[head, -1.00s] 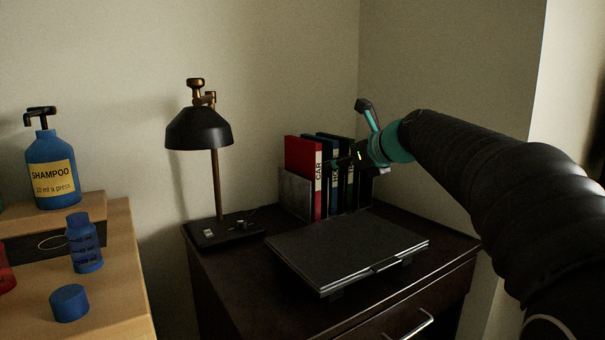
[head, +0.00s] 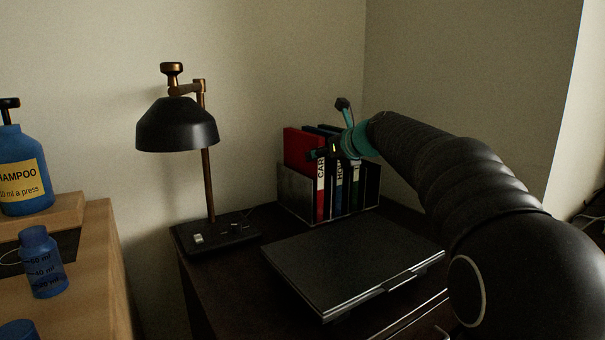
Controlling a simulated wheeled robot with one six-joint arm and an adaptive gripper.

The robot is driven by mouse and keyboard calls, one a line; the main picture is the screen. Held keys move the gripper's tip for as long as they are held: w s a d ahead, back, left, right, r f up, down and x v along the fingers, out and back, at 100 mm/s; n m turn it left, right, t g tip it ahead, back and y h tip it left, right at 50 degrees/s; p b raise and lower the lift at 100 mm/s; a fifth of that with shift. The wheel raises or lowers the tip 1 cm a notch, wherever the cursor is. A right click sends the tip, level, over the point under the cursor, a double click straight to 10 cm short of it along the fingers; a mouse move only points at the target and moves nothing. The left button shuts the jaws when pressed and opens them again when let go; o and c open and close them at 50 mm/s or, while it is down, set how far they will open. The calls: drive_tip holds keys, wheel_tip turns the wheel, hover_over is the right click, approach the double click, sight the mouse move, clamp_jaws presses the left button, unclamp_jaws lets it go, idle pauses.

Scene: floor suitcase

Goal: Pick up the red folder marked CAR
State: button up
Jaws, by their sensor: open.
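The red folder (head: 297,148) stands upright at the left end of a row of folders in a grey holder (head: 297,196) on the dark desk. Its white spine label reads CAR, partly covered at the top by my gripper. My gripper (head: 326,140) is open, in front of the upper part of the folders. One finger shows by the upper spine of the red folder and the other rises above and to the right. I cannot tell whether it touches the folder.
Darker folders (head: 338,188) stand to the right of the red one. A closed black laptop-like case (head: 345,258) lies in front of the holder. A black lamp (head: 178,128) stands at left. A wooden unit (head: 95,250) with a shampoo bottle (head: 22,170) is further left.

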sight(303, 173)
drive_tip(key=shift+s+a+f+x, duration=0.1)
drive_tip(key=shift+s+f+x, duration=0.05)
drive_tip(key=shift+x, duration=0.75)
drive_tip(key=shift+s+a+f+x, duration=0.1)
drive_tip(key=shift+f+x, duration=0.05)
drive_tip(key=shift+x, duration=0.75)
drive_tip(key=shift+s+a+f+x, duration=0.1)
drive_tip(key=shift+s+f+x, duration=0.05)
drive_tip(key=shift+x, duration=0.75)
clamp_jaws()
